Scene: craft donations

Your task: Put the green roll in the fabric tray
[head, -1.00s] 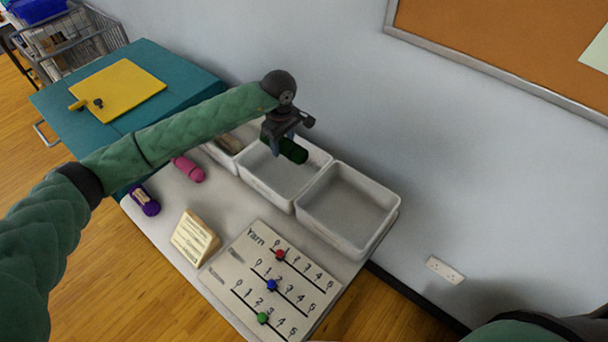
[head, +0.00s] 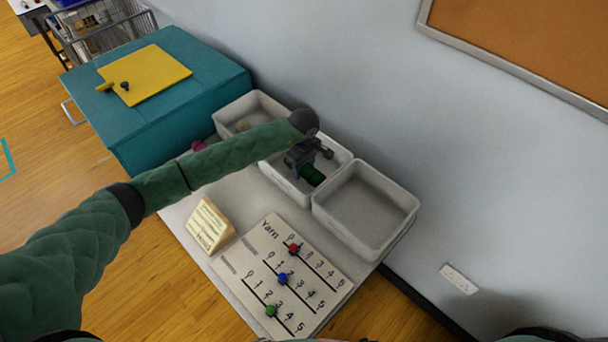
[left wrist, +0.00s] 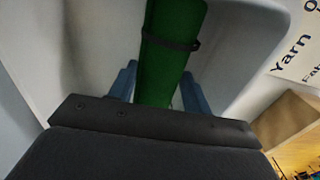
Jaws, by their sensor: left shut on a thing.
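The green roll (head: 313,175) is held in my left gripper (head: 307,168), inside the outline of the middle white tray (head: 283,179). In the left wrist view the roll (left wrist: 172,60) has a dark band around it and lies between the two fingers (left wrist: 158,88), with pale tray walls close around. I cannot tell whether the roll touches the tray floor. No label shows which tray is the fabric one. My right gripper is not in view.
An empty white tray (head: 362,205) stands to the right and another tray (head: 228,116) to the left, partly behind my arm. A Yarn counting board (head: 300,250) and a cream sign (head: 209,224) lie in front. A teal box (head: 205,90) stands left.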

